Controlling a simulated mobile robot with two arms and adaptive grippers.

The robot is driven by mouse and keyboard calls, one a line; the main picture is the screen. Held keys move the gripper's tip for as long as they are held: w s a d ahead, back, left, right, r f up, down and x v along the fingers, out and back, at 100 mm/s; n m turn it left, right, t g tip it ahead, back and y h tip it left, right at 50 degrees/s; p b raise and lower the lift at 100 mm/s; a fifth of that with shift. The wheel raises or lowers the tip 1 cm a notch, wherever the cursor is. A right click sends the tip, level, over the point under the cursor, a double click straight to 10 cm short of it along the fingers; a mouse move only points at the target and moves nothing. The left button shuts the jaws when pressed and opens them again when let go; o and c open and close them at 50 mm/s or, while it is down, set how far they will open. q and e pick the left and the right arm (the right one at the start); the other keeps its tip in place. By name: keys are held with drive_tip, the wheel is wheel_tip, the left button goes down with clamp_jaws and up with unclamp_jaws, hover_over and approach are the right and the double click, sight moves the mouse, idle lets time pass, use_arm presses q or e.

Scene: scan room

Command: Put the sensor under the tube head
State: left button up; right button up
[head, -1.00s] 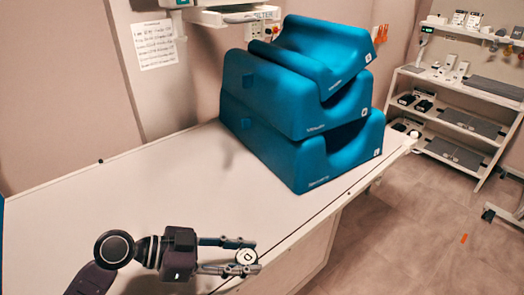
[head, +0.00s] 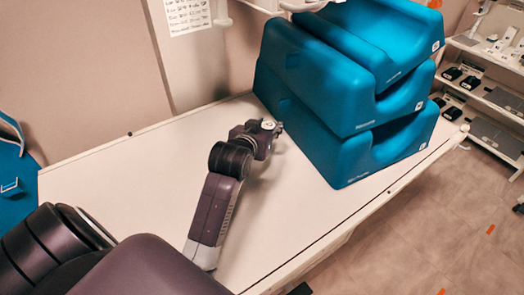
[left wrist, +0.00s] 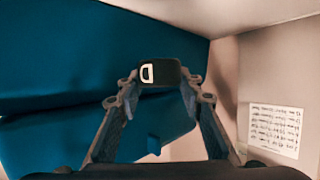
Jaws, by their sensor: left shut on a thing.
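My left gripper (head: 274,128) is over the white table, close to the left side of the blue cushions. It is shut on the sensor (left wrist: 160,73), a small dark piece with a white mark, which sits between the fingertips in the left wrist view. In the head view only a small pale round part of the sensor (head: 268,125) shows. A white fixture (head: 300,5) is cut off at the top edge of the head view; I cannot tell whether it is the tube head. My right gripper is not in view.
Stacked blue cushions (head: 345,110) stand on the table (head: 110,185) right beside my left gripper. The tabletop to the left is clear. A printed sheet (head: 187,14) hangs on the wall. A shelf (head: 490,110) with small items stands at the right.

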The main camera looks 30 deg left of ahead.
use_arm(q)
wheel_tip(320, 180, up, 8)
drive_tip(key=w+a+n+g+y+p, duration=0.1)
drive_tip(key=a+n+g+y, duration=0.1)
drive_tip(key=a+n+y, duration=0.15)
drive_tip(key=shift+n+y, duration=0.25)
drive_tip(key=shift+y, duration=0.1)
drive_tip(key=f, duration=1)
drive_tip(key=f+p, duration=0.1)
drive_tip(key=f, duration=0.4)
drive_tip(key=shift+w+d+f, duration=0.1)
drive_tip(key=shift+w+d, duration=0.05)
drive_tip(key=shift+d, duration=0.1)
drive_tip(key=shift+f, duration=2.35)
drive_tip(key=o, duration=1)
drive_tip(key=shift+o, duration=1.1)
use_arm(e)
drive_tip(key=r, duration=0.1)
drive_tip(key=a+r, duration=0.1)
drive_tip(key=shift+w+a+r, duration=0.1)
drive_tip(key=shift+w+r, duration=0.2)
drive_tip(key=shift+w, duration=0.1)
